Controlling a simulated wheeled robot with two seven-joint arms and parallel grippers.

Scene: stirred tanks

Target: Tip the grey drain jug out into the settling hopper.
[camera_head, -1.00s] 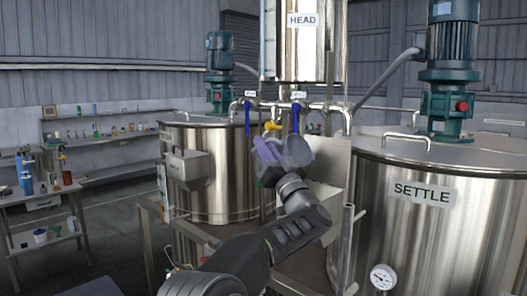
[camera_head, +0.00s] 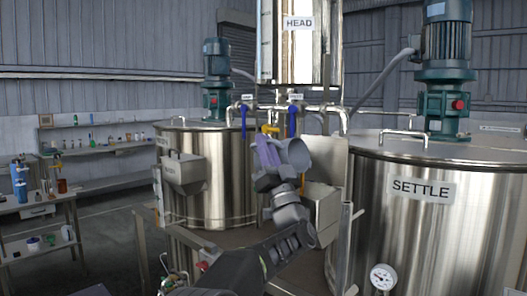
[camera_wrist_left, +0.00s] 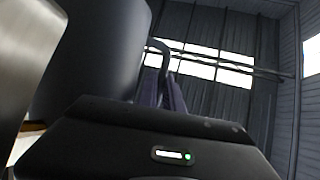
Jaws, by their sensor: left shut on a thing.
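My left gripper (camera_head: 266,152) points upward, its purple fingers shut on the grey drain jug (camera_head: 298,154). The jug is held in the air in front of the pipework, left of the SETTLE tank (camera_head: 410,225). Its round end shows on the right; I cannot tell its tilt or contents. In the left wrist view the jug (camera_wrist_left: 95,60) is large and dark, with its curved handle at the purple fingers (camera_wrist_left: 168,92). A pale steel box (camera_head: 328,165), apparently the settling hopper, is right of the jug, beside the SETTLE tank. My right gripper is not in view.
Another steel hopper (camera_head: 184,174) hangs on the left tank (camera_head: 225,150). The HEAD tank (camera_head: 299,55) and pipes with blue-handled valves (camera_head: 293,120) and a yellow handle (camera_head: 270,129) stand behind the jug. A dial gauge (camera_head: 383,277) is on the SETTLE tank.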

